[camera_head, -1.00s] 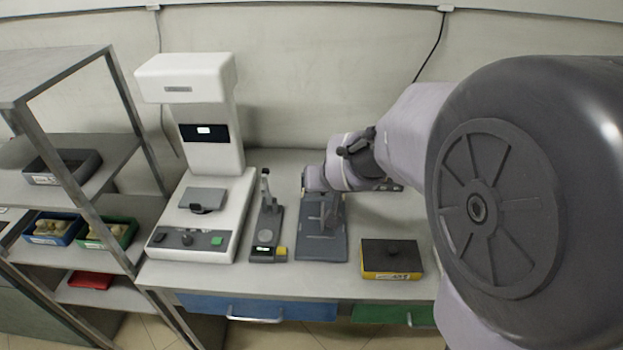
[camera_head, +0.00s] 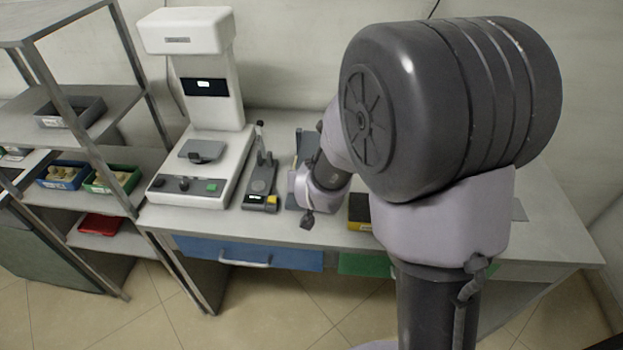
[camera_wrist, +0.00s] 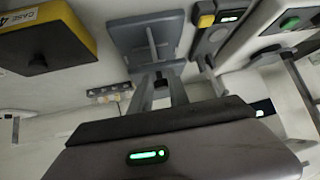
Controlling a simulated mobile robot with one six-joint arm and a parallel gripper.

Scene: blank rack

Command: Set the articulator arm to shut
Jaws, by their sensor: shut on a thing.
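The articulator is a grey flat base with a hinged arm on the bench. In the head view my arm hides most of it; a blue-grey plate (camera_head: 306,146) stands up behind my wrist and appears to be its raised part. In the wrist view its grey plate (camera_wrist: 131,34) lies just beyond my fingers. My gripper (camera_wrist: 158,82) is shut on a narrow grey part there, which appears to be the articulator arm. The exact contact is small and dark. My fingers are hidden in the head view.
A small device with a lever (camera_head: 262,182) stands close left of the articulator, and a white machine (camera_head: 205,150) further left. A black-and-yellow case (camera_head: 359,212) sits close right; it also shows in the wrist view (camera_wrist: 40,35). Shelves (camera_head: 90,120) stand at far left.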

